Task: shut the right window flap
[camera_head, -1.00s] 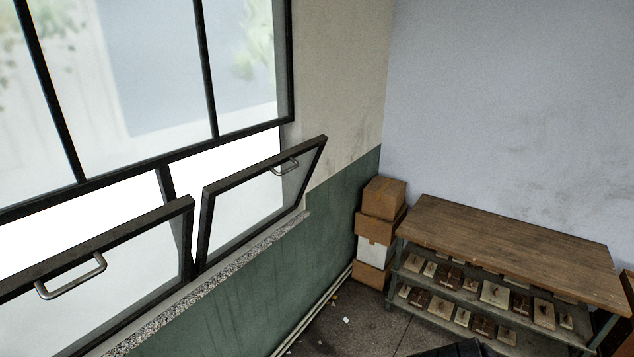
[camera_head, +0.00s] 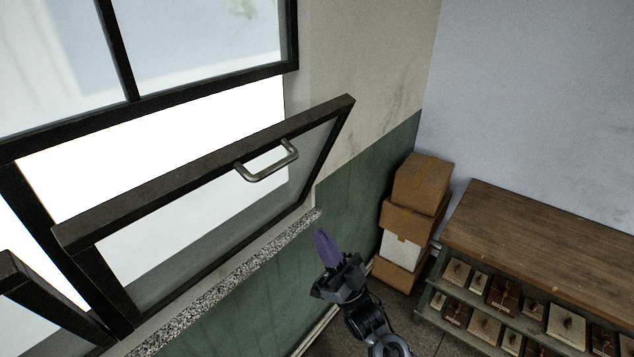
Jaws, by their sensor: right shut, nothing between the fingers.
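The right window flap (camera_head: 205,182) is a dark-framed glass pane, tilted inward at the top and open, with a clear gap between its top edge and the window frame. Its metal handle (camera_head: 268,163) sits on the room side near the top edge. My right gripper (camera_head: 322,240) is shut and empty. In the picture it lies just below the flap's lower right corner, near the end of the sill, and it does not appear to touch the flap. My left gripper is not in view.
The speckled stone sill (camera_head: 222,288) runs below the flap. Part of the left flap (camera_head: 40,297) shows at the lower left, also tilted inward.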

